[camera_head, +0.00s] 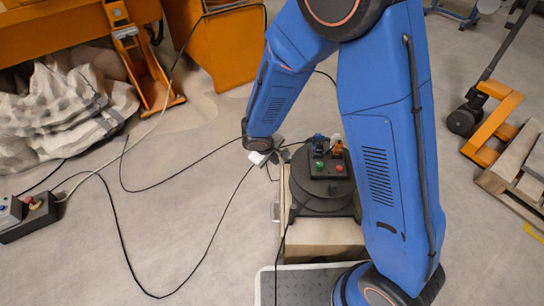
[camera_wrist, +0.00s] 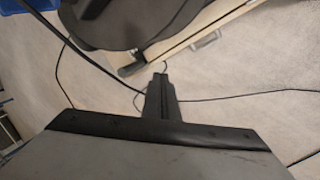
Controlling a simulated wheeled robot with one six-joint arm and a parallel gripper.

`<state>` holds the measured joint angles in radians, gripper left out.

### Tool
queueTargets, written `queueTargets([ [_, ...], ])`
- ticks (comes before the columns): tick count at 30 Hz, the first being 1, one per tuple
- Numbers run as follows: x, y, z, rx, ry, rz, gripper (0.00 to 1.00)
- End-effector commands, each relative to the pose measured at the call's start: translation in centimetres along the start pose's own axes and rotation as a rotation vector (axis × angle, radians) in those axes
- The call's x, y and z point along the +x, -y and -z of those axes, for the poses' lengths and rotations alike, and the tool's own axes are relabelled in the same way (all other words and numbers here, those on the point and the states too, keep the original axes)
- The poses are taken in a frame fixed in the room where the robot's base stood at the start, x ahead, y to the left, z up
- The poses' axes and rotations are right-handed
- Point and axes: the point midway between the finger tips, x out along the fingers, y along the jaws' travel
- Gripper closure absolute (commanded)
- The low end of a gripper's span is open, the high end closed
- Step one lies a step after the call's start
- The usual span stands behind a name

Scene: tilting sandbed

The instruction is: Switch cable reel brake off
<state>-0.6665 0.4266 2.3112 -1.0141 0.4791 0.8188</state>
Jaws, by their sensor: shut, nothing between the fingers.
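The cable reel (camera_head: 322,190) is a dark round drum on a wooden box, below the bend of my arm. I cannot make out which part is the brake. My gripper (camera_head: 278,142) is just left of the reel, partly hidden by my arm. In the wrist view my gripper (camera_wrist: 162,80) is shut and empty, with its fingertips below the dark reel (camera_wrist: 125,22) and apart from it as far as I can tell.
The wooden box (camera_wrist: 190,32) has a metal handle on its side. Black cables cross the open floor to the left. A control box with a red button (camera_head: 36,204) lies at far left. An orange pallet truck (camera_head: 490,130) and a pallet stand at right.

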Motion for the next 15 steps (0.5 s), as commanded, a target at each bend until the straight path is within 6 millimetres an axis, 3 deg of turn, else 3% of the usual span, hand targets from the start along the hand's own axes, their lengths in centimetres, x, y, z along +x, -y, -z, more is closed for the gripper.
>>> queueTargets([
  [6,3.2,-0.2,0.0,0.002,0.002,0.001,1.0],
  [15,4.0,-3.3,0.5,0.002,0.0,0.001,1.0],
])
